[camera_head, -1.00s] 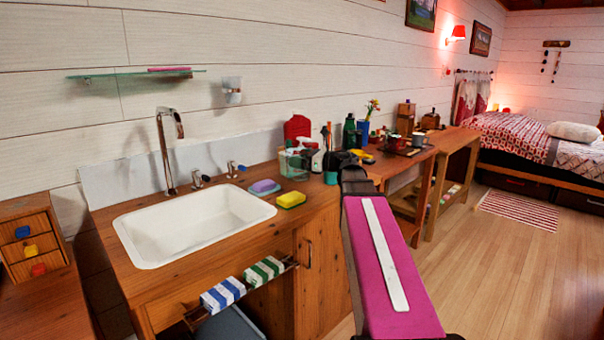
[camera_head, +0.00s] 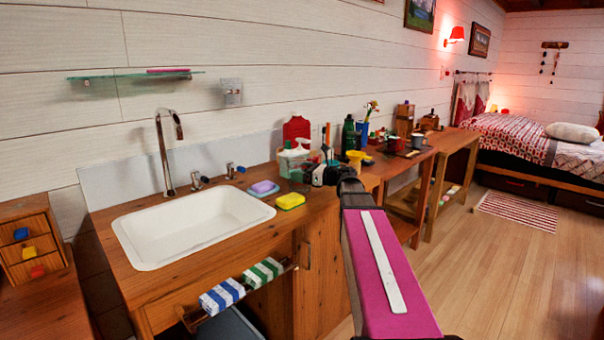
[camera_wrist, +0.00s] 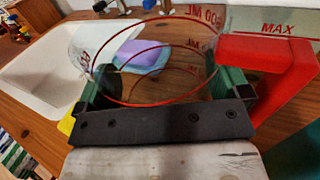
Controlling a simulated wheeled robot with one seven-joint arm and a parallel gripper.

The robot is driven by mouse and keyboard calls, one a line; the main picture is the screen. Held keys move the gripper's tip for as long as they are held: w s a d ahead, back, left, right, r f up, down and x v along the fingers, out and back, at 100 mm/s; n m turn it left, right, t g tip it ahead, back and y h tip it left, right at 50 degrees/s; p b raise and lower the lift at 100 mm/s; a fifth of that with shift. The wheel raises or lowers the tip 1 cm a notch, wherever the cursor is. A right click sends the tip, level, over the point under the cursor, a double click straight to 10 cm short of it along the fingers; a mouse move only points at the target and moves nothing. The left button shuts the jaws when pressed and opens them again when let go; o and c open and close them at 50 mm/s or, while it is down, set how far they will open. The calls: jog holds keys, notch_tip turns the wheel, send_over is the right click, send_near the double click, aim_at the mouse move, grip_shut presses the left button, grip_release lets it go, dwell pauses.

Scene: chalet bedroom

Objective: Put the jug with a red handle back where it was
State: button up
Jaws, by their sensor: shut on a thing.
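The jug (camera_wrist: 160,60) is clear, with red markings and a red rim line. It fills the upper middle of the wrist view, and its red handle (camera_wrist: 290,75) is at the right. My gripper (camera_wrist: 163,90) is shut on the jug, with a green finger on each side of it. In the head view my gripper (camera_head: 322,174) is at the counter's right part, beside the sponges. The clear jug (camera_head: 291,163) shows faintly there to its left. I cannot tell whether its base touches the counter.
A white sink (camera_head: 190,228) is set in the wooden counter on the left. A purple sponge (camera_head: 263,187) and a yellow sponge (camera_head: 290,201) lie beside it. A white spray bottle (camera_head: 302,150), a dark green bottle (camera_head: 348,135) and a yellow cup (camera_head: 356,158) stand close behind my gripper.

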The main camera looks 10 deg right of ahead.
jog(key=shift+f, duration=0.1)
jog(key=o, duration=0.7)
jog(key=shift+d, duration=0.1)
jog(key=v, duration=1.2)
